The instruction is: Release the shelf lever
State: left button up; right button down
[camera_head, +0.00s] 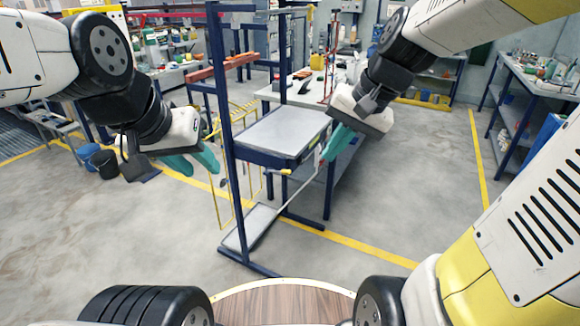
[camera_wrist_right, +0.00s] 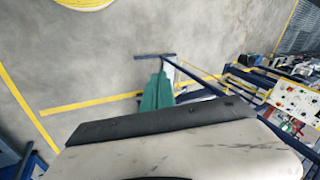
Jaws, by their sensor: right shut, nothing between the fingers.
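A blue-framed rack (camera_head: 226,150) stands in front of me with a grey shelf tray (camera_head: 285,130) at mid height. A short yellow-tipped handle (camera_head: 287,172) shows under the tray's front edge; it may be the shelf lever. A thin grey rod (camera_head: 296,194) slopes from a low grey plate (camera_head: 250,226) up toward the tray's right corner. My right gripper (camera_head: 328,156) is shut and empty beside that corner, close to the rod's upper end; contact cannot be told. Its teal fingers also show in the right wrist view (camera_wrist_right: 157,92). My left gripper (camera_head: 191,166) hangs left of the rack post, its teal fingers apart and empty.
A white-topped workbench (camera_head: 290,92) stands behind the rack. Blue shelving (camera_head: 530,90) lines the right side. Dark bins (camera_head: 104,163) stand at the left.

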jog(key=w+a+f+m+g+y, duration=0.25)
jog(key=w+f+m+y, duration=0.6)
jog(key=w+f, duration=0.95)
jog(key=w+d+f+m+t+y, duration=0.1)
jog(key=w+d+f+m+t, duration=0.1)
jog(key=w+f+m+t, duration=0.2)
jog(key=w+d+f+m+t+y, duration=0.1)
jog(key=w+d+f+m+t, duration=0.2)
jog(key=w+f+m, duration=0.4)
notch_tip(320, 180, down, 9)
jog(key=m+t, duration=0.1)
jog(key=m, duration=0.2)
jog(key=shift+d+m+t, duration=0.2)
jog(key=shift+m+t, duration=0.15)
jog(key=w+a+r, duration=0.3)
jog(key=w+a, duration=0.3)
jog(key=a, duration=0.3)
jog(key=shift+w+r, duration=0.25)
